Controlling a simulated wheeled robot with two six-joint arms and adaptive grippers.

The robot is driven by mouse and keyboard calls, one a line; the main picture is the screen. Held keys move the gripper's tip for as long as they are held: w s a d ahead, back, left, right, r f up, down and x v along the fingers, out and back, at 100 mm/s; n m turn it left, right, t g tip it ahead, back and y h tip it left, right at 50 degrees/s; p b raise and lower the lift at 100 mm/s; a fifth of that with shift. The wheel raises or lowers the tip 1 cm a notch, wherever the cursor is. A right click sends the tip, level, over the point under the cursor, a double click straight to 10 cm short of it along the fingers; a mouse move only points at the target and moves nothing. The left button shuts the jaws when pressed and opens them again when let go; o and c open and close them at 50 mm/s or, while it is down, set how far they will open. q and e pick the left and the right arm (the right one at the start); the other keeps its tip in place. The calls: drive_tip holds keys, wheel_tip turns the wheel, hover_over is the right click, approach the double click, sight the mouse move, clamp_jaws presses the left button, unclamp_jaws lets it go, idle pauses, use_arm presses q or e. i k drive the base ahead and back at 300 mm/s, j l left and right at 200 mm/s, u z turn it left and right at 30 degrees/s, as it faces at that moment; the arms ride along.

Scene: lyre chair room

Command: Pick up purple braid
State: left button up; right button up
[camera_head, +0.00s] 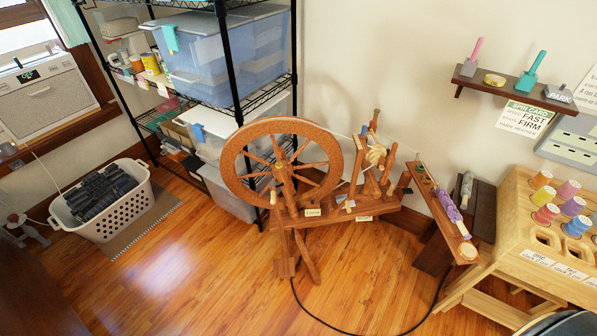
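The purple braid (447,205) lies along a narrow wooden rack (437,186) right of the spinning wheel (282,163). It is a mottled purple and lavender roll, lengthwise on the sloping rack, with a pale round piece (467,251) at the rack's near end. Neither of my grippers shows in the head view, and nothing is seen touching the braid.
A wooden rack of colored spools (546,213) stands at the right, a wall shelf (520,85) above it. A black cord (345,331) crosses the floor. Wire shelving with bins (224,52) and a white laundry basket (103,206) are left. The front floor is mostly clear.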

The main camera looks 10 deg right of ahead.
sight(450, 208)
drive_tip(key=z, duration=1.8)
